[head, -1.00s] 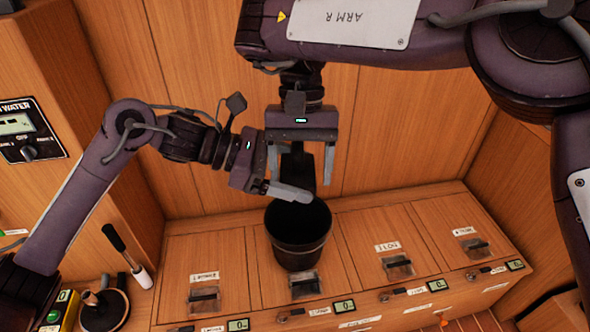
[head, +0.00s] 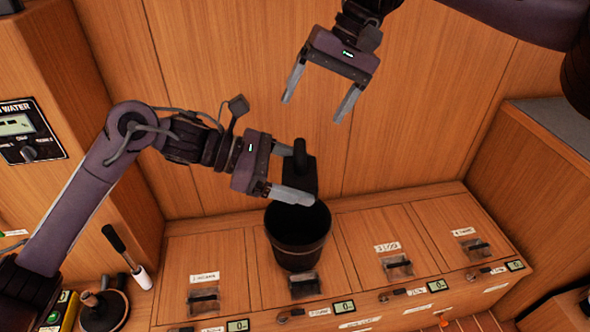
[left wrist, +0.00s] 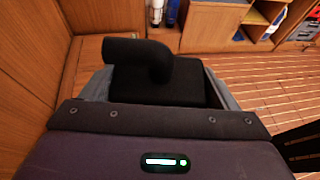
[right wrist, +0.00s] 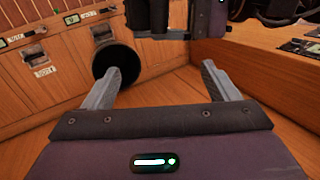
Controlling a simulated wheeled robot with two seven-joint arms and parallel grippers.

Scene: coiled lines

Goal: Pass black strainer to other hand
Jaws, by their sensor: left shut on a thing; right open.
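The black strainer (head: 301,170) is a dark block with a rounded handle, held above a dark bucket. My left gripper (head: 285,172) is shut on its block-like body from the left. In the left wrist view the strainer (left wrist: 160,84) fills the space between the fingers, its curved handle bending to the left. The lower end of the strainer is partly hidden by the near finger. My right gripper (head: 318,100) is open and empty, above and to the right of the strainer and apart from it. It also shows open in the right wrist view (right wrist: 168,82).
The dark bucket (head: 298,252) stands open on the wooden bench (head: 365,225), below my left gripper. The bench has several latched lids and small displays. A plunger-like tool (head: 105,308) and a white-and-black stick (head: 141,277) are at lower left. A wooden wall stands behind.

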